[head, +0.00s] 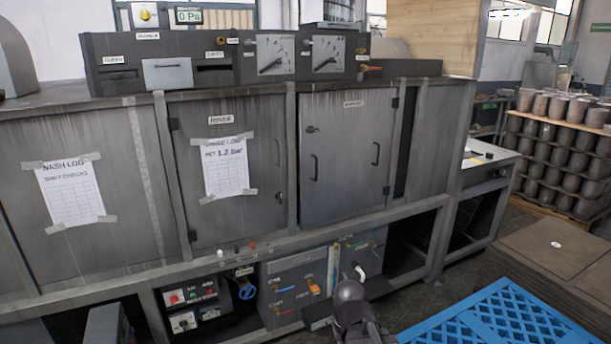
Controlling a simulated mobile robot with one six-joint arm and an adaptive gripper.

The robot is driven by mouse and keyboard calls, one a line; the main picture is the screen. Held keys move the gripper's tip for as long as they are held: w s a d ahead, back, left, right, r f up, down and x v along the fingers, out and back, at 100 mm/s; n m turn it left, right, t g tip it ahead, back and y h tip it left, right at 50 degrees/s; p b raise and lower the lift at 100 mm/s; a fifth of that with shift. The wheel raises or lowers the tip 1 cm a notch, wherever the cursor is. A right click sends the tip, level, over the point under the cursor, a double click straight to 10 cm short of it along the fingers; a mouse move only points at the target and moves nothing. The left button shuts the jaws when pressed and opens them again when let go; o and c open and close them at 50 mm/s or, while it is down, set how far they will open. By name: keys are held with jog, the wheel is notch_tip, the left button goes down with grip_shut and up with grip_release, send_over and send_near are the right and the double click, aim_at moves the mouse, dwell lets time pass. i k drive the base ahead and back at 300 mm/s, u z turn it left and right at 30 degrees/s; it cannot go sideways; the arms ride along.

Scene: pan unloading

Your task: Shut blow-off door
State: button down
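A grey door (343,175) with a small label near its top, too small to read surely, is in the right-middle of the machine front. It has dark hinges on its right edge, a handle near its left edge and another near its right. It looks about flush with the frame; a small gap cannot be ruled out. A dark vertical opening (401,145) shows just right of it. My dark arm end (350,294) is at the bottom centre, below the door and apart from it. Its fingers cannot be made out.
Left are two more grey panels with taped paper logs (226,167). Gauges (272,54) sit on top. Control boxes (290,285) stand underneath. A blue pallet (505,318) lies at bottom right, beside brown stacked sheets (555,250). Stacked cylinders (560,150) stand far right.

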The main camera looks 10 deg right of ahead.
aim_at(345, 165)
jog(key=z, duration=0.05)
jog(key=i, duration=1)
jog(key=u, duration=0.05)
